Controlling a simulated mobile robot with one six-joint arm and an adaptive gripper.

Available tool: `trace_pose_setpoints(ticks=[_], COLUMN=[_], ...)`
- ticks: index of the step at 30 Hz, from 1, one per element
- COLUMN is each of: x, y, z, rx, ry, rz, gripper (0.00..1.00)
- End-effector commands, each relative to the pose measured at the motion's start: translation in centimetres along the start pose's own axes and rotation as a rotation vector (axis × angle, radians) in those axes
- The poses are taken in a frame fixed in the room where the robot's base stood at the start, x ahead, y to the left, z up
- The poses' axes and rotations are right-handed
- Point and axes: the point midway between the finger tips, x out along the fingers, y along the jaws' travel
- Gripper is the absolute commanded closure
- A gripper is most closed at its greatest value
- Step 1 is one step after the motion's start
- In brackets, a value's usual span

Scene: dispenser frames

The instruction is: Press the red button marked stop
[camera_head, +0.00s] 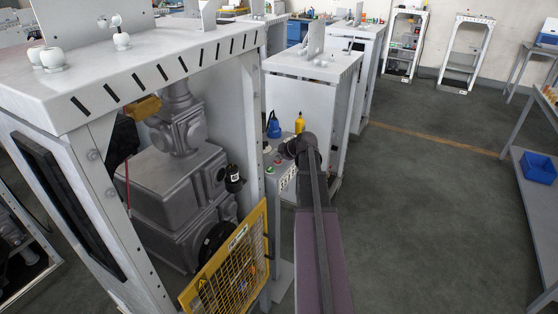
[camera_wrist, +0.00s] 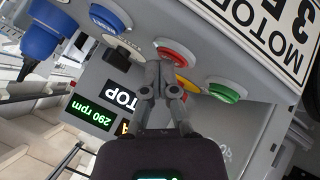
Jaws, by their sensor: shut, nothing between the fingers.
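A red button (camera_wrist: 178,54) with a pale ring sits on the grey control panel (camera_wrist: 245,122) in the wrist view. My gripper (camera_wrist: 164,68) is shut and empty, with its fingertips just below the red button; I cannot tell whether they touch it. A yellow and red part (camera_wrist: 188,85) is partly hidden behind the fingers. The letters "TOP" show on a black label (camera_wrist: 121,95), its rest cut off or hidden. In the head view my gripper (camera_head: 290,147) is at the panel, its fingers barely visible.
A display (camera_wrist: 88,112) reads 290 rpm. In the head view a yellow mesh guard (camera_head: 232,262) stands beside the machine frame. Open floor (camera_head: 425,200) lies to the right.

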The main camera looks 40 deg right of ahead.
Motion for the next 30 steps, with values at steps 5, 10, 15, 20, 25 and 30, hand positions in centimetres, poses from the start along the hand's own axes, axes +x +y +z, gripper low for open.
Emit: trace_pose_setpoints(ticks=[5, 10, 15, 20, 25, 30], x=[-0.3, -0.8, -1.2, -1.2, -1.2, -1.4], y=[0.2, 0.6, 0.9, 0.9, 0.9, 1.0], z=[-0.2, -0.6, -0.9, -0.9, -0.9, -1.0], rx=[0.000, 0.000, 0.000, 0.000, 0.000, 0.000], ry=[0.000, 0.000, 0.000, 0.000, 0.000, 0.000], rz=[0.000, 0.000, 0.000, 0.000, 0.000, 0.000], gripper=[1.00, 1.00, 1.00, 1.00, 1.00, 1.00])
